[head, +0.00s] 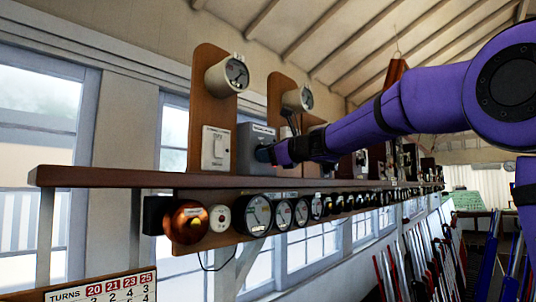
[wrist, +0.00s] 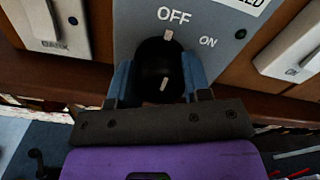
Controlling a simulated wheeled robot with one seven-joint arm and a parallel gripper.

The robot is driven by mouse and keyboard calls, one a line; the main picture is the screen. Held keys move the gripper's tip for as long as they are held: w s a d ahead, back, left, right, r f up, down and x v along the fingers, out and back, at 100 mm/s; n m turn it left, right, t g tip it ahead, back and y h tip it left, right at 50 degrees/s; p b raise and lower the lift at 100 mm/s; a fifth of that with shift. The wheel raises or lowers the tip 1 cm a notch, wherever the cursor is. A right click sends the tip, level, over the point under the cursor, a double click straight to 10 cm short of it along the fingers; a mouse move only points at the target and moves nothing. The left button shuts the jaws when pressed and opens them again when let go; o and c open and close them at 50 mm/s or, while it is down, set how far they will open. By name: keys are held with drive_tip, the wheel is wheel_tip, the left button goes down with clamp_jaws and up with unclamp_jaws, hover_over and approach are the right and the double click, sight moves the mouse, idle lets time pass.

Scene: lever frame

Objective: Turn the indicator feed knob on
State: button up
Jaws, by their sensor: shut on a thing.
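The indicator feed knob (wrist: 158,62) is a round black knob with pale marks on a grey box, filling the upper middle of the wrist view. Its upper mark points up at the word OFF; the word ON is to the right. My gripper (wrist: 160,75) has its two blue fingers on either side of the knob, shut on it. In the head view the grey box (head: 262,133) is on the shelf, and my gripper (head: 268,154) reaches its front from the right.
A white switch (head: 215,148) on a wooden board stands left of the box. A wooden shelf (head: 110,178) runs beneath, with a copper bell (head: 186,222) and several round dials under it. Several levers (head: 420,260) stand at the lower right.

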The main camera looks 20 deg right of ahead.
drive_tip(key=shift+m, duration=2.4)
drive_tip(key=m, duration=0.3)
drive_tip(key=shift+m, duration=1.1)
drive_tip(key=o, duration=1.5)
